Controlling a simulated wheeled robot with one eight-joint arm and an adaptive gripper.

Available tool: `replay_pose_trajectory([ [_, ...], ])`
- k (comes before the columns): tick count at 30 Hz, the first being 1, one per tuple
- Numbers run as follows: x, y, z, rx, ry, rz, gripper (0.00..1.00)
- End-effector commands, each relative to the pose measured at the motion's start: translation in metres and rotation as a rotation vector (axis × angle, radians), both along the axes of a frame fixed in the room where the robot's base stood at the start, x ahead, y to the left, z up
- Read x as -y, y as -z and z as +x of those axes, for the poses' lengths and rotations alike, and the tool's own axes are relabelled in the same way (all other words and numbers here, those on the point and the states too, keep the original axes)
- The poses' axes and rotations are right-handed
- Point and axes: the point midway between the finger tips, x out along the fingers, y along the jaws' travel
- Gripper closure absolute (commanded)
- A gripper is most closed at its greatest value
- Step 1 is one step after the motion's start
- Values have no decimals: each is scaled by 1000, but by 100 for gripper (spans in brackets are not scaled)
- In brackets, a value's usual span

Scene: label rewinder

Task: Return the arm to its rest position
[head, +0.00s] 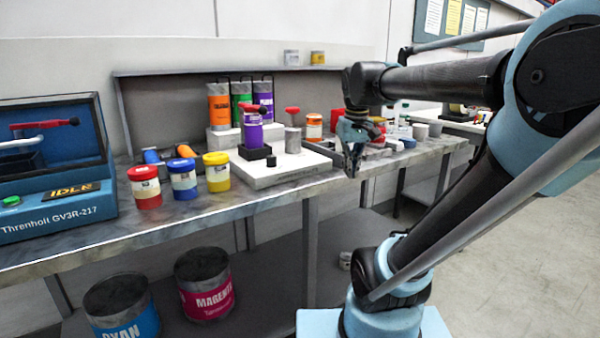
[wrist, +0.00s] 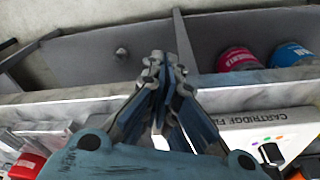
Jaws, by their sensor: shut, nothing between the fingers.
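My arm reaches from the right side of the head view, with its upper links extended over the front of the workbench (head: 215,208). My gripper (head: 352,170) hangs down at the bench's front edge, right of the white cartridge fixture (head: 280,180). In the wrist view my gripper (wrist: 158,75) has its fingers together, with nothing between them. The white fixture, with lettering on it, shows below right of the fingers in the wrist view (wrist: 245,128).
A blue Threnholt machine (head: 55,165) reading IDLE stands at the left. Red (head: 145,187), blue (head: 183,180) and yellow (head: 216,172) jars stand near the front edge. Cyan (head: 122,308) and magenta (head: 205,285) drums sit on the lower shelf. Floor at the right is clear.

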Motion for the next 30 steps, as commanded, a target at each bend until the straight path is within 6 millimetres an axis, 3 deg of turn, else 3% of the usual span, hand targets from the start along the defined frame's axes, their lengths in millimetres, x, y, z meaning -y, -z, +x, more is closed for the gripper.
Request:
replay_pose_trajectory([
  [1,7,20,-14,6,21,1,100],
  [9,31,117,-76,41,123,9,100],
  [15,40,172,-108,60,178,12,100],
  [21,43,193,-119,67,197,13,100],
  [30,43,193,-119,67,197,13,100],
])
